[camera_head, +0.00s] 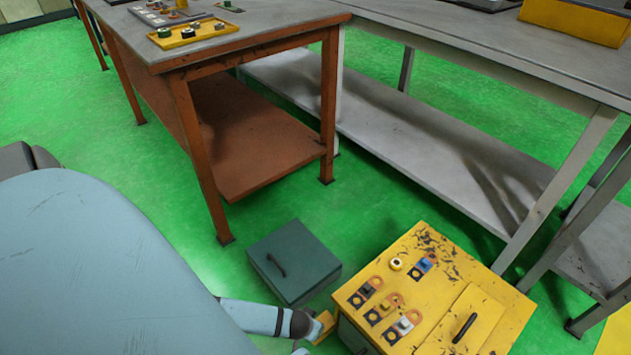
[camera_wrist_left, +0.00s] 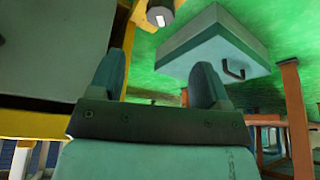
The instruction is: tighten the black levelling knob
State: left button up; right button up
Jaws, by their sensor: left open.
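A dark round knob (camera_wrist_left: 160,12) with a white mark shows at the top of the left wrist view, cut by the frame edge, beside a yellow part. It looks like the levelling knob. I cannot make it out in the head view. My left gripper (camera_wrist_left: 160,64) is open and empty, its two fingers apart, with the knob beyond the gap between them and not touched. In the head view my left gripper (camera_head: 309,325) is low by the left side of the yellow cabinet (camera_head: 400,260), partly hidden. My right gripper is not in view.
A grey-green box (camera_head: 292,258) with a dark handle stands on the green floor just left of the cabinet. Several small padlock-like parts (camera_head: 389,305) lie on the cabinet top. An orange-legged bench (camera_head: 240,50) and a long grey bench (camera_head: 450,60) stand behind.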

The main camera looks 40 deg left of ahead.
pick_arm(q)
jog(key=b+x, duration=0.5)
jog(key=x, duration=0.5)
jog(key=shift+f+b, duration=0.25)
jog(key=shift+b, duration=0.05)
jog(key=shift+w+f+b, duration=0.2)
jog(key=shift+f+b, duration=0.1)
jog(key=shift+f, duration=0.2)
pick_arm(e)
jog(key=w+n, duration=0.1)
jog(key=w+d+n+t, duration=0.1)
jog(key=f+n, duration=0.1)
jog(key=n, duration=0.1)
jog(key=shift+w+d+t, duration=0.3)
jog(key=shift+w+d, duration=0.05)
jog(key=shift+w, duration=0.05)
pick_arm(q)
jog(key=shift+c, duration=0.5)
